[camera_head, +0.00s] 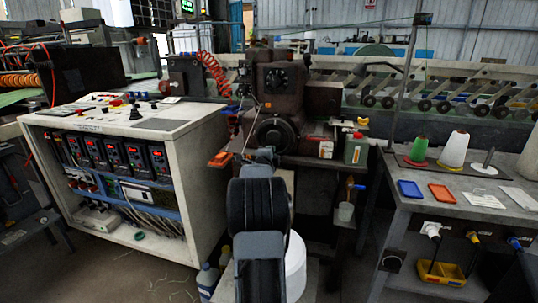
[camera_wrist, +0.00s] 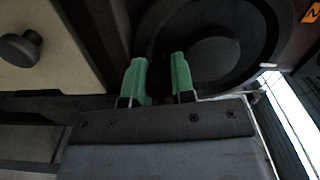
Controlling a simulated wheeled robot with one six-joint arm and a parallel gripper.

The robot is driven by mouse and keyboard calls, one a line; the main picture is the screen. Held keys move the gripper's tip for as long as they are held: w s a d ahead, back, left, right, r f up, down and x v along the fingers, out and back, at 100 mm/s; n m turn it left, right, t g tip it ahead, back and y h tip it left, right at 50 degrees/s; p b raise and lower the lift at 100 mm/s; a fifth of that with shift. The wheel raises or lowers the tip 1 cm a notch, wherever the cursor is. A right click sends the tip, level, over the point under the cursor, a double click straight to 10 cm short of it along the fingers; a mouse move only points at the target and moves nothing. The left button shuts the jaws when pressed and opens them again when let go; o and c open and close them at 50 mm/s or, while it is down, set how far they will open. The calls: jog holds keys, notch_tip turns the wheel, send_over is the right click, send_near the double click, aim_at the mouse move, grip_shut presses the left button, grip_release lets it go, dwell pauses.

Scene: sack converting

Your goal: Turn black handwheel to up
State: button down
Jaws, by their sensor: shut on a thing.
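The black handwheel (camera_head: 275,134) is a dark round disc on the front of the brown machine in the head view, directly beyond the end of my arm. In the wrist view, the handwheel (camera_wrist: 252,52) fills the upper right, with a wide dark rim and a round hub. My gripper (camera_wrist: 158,72) has two green fingertips at the wheel's lower left edge, shut on the dark rim part. The gap between the fingers is dark, so the exact contact is hard to see. In the head view, my arm hides the fingers and the wheel's lower edge.
A control cabinet (camera_head: 204,150) stands left of the machine. A workbench (camera_head: 425,192) with spools and trays stands at right. A green jug (camera_head: 356,149) sits right of the wheel. A white bucket (camera_head: 296,262) stands on the floor beside my arm. A dark knob (camera_wrist: 19,49) shows at left in the wrist view.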

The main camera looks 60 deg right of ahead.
jog(key=shift+s+n, duration=0.2)
jog(key=shift+n, duration=0.2)
jog(key=shift+f, duration=0.1)
jog(key=c, duration=1)
grip_release()
jog(key=v, duration=1.3)
jog(key=shift+s+a, duration=0.15)
jog(key=shift+a, duration=0.15)
